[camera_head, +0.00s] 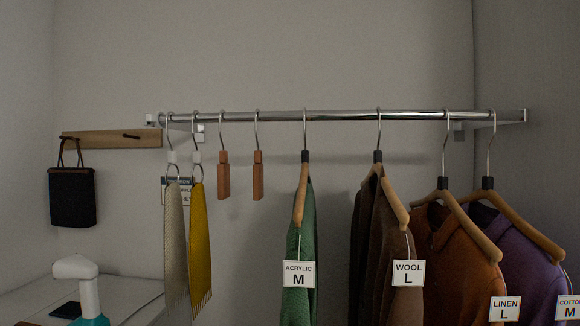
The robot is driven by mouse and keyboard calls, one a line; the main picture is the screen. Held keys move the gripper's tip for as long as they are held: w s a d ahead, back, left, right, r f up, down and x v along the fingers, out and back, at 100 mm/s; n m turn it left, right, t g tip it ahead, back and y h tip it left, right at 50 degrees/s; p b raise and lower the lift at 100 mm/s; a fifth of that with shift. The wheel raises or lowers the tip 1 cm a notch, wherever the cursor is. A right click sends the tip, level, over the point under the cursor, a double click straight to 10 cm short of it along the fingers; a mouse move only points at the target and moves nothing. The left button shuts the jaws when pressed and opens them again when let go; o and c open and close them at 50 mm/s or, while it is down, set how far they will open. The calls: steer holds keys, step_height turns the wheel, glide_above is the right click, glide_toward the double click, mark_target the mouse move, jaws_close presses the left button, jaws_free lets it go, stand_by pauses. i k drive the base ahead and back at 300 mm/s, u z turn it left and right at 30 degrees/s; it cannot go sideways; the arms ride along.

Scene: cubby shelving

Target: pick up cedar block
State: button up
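Two reddish-brown wooden blocks, which look like the cedar blocks, hang upright from metal hooks on the chrome rail. The left cedar block (223,176) and the right cedar block (258,176) hang side by side with a small gap between them. Both are fully visible and nothing touches them. My gripper is not in view.
The chrome rail (340,116) also holds a grey scarf (176,250) and a yellow scarf (200,240) left of the blocks, and a green garment (300,240) and several others right. A black bag (72,197) hangs left. A white-and-teal object (88,295) stands lower left.

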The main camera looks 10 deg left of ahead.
mark_target(257, 168)
steer(key=z, duration=1)
steer(key=k, duration=2.1)
steer(key=u, duration=1.25)
steer(key=i, duration=1.1)
steer(key=z, duration=0.05)
